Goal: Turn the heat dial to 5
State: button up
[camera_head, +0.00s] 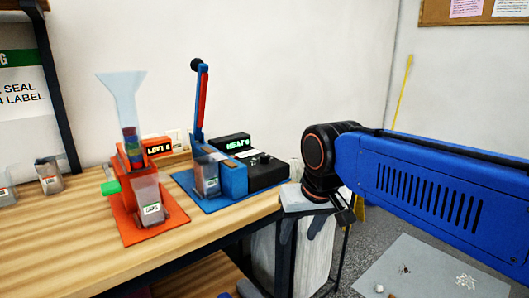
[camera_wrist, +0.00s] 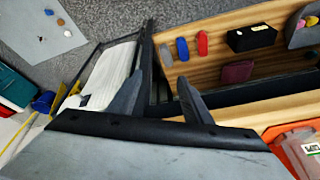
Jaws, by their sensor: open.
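The sealer (camera_head: 233,180) with a blue body and a raised red-and-blue lever stands on a blue mat on the wooden bench. Its black control box (camera_head: 268,172) is at its right. A black display (camera_head: 233,143) on it shows green text reading HEAT and a digit too small to read surely. A small dark knob shape on top of the box may be the heat dial; its setting cannot be read. My gripper (camera_head: 300,230) hangs right of the bench edge, apart from the sealer, pointing down. In the wrist view my gripper (camera_wrist: 160,82) is open and empty; the dial is not visible there.
An orange machine (camera_head: 130,185) with a clear funnel stands left of the sealer. Small labelled pouches (camera_head: 48,175) stand at the far left. A white-lined bin (camera_head: 308,255) is below my gripper. A lower shelf (camera_wrist: 215,65) holds several small objects. A grey mat (camera_head: 425,270) lies on the floor.

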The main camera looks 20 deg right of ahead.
jog(key=w+r+m+g, duration=0.2)
jog(key=w+r+m, duration=0.3)
jog(key=w+r, duration=1)
jog(key=m+g, duration=0.2)
jog(key=m, duration=0.4)
send_near(264, 155)
notch_tip(264, 155, down, 8)
jog(key=shift+s+f, duration=0.15)
jog(key=c, duration=1.1)
